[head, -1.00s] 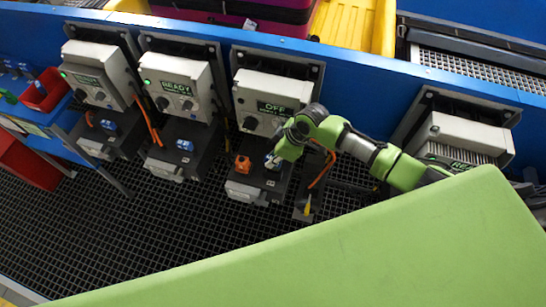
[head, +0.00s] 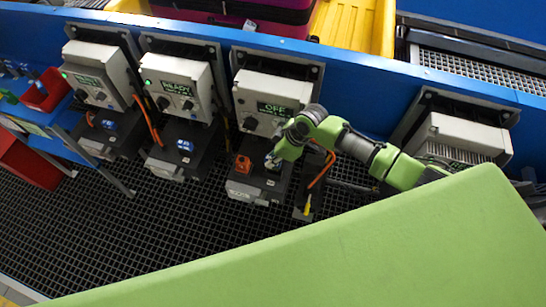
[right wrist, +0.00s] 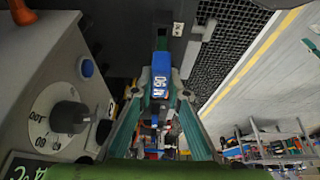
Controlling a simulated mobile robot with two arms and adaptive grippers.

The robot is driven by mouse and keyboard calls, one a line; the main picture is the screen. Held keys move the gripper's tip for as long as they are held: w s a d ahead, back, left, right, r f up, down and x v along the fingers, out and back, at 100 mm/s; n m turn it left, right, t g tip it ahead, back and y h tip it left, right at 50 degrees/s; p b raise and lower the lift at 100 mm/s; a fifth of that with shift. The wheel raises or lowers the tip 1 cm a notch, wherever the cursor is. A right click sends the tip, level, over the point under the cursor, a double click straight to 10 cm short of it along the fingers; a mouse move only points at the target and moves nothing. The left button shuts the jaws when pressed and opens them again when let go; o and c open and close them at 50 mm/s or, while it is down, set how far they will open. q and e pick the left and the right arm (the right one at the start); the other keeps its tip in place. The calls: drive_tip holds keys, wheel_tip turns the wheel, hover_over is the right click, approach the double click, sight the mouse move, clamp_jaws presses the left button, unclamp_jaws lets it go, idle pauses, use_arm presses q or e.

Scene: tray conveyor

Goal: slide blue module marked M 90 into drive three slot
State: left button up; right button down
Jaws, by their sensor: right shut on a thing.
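The blue module (right wrist: 161,66) shows in the right wrist view with white lettering that includes a 90. My right gripper (right wrist: 161,92) is shut on it, one finger on each side. In the head view my right gripper (head: 272,163) points down at the dark lower block of the third drive (head: 272,102), whose display reads OFF. The module sits at that block, mostly hidden by the fingers there. I cannot tell how deep it sits in the slot. My left gripper is not in view.
An orange part (head: 242,164) sits on the same block, just left of my gripper. Two drives to the left, one reading READY (head: 179,88), hold blue modules (head: 185,146). Another drive (head: 462,139) stands at the right. An orange cable (head: 322,170) hangs close right of my gripper.

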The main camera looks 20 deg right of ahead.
sight(273, 169)
drive_tip(key=shift+f+b, duration=1.85)
drive_tip(key=shift+f, duration=0.75)
drive_tip(key=c, duration=1.9)
unclamp_jaws()
drive_tip(key=shift+r, duration=0.1)
drive_tip(key=v, duration=1.2)
drive_tip(key=shift+a, duration=0.1)
